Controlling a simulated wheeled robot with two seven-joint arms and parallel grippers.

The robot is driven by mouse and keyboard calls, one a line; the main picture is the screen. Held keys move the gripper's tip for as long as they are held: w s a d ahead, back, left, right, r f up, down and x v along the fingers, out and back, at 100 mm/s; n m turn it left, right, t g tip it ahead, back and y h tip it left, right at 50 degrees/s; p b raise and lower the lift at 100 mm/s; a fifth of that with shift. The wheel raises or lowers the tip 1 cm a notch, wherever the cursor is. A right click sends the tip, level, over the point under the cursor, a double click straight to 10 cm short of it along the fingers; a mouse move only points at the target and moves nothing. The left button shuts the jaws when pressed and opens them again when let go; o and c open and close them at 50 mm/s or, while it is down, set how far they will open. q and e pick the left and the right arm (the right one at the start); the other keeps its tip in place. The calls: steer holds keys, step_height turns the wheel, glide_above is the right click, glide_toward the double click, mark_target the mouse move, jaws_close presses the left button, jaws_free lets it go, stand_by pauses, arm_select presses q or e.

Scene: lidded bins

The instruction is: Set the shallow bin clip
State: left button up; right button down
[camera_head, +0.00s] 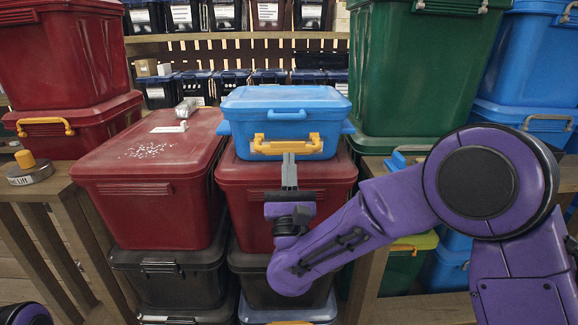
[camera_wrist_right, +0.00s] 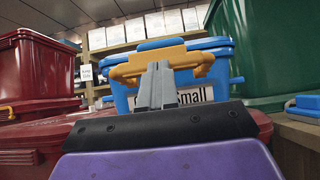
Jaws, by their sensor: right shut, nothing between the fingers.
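The shallow blue bin (camera_head: 262,109) sits with its blue lid on top of a red bin in the middle of the head view. In the right wrist view the yellow clip (camera_wrist_right: 148,71) spans the front of the blue bin (camera_wrist_right: 122,100), above a label reading "Small". My right gripper (camera_head: 289,158) is shut and empty, its fingertips at the middle of the clip. The fingers hide part of the clip and label; I cannot tell whether they touch it. My left gripper is not in view.
The red bin (camera_head: 262,180) under the blue bin stands beside another lidded red bin (camera_head: 150,160) with a small metal object on top. A tall green bin (camera_head: 420,70) stands close on the right. A yellow-knobbed metal item (camera_head: 27,168) is at far left.

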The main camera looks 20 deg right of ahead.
steer(key=w+r+g+y+p, duration=0.1)
steer(key=r+g+p, duration=0.2)
steer(key=p, duration=0.4)
steer(key=r+g+y+p, duration=0.1)
steer(key=r+g+p, duration=0.2)
steer(key=p, duration=0.4)
steer(key=w+d+r+g+p, duration=0.1)
steer(key=r+g+p, duration=0.2)
steer(key=p, duration=0.5)
steer(key=shift+w+r+g+y, duration=0.3)
steer(key=shift+r+y, duration=0.1)
steer(key=shift+r, duration=0.4)
steer(key=shift+w+r+g+p, duration=0.2)
steer(key=shift+w+g+p, duration=0.1)
steer(key=shift+g, duration=0.1)
steer(key=shift+w+d+r, duration=0.15)
steer(key=shift+w+r, duration=0.1)
steer(key=shift+w, duration=0.45)
steer(key=r+b+v, duration=0.2)
steer(key=b+v, duration=0.1)
steer(key=v, duration=1.1)
steer(key=shift+w, duration=0.25)
steer(key=shift+w+d, duration=0.1)
steer(key=shift+d, duration=0.05)
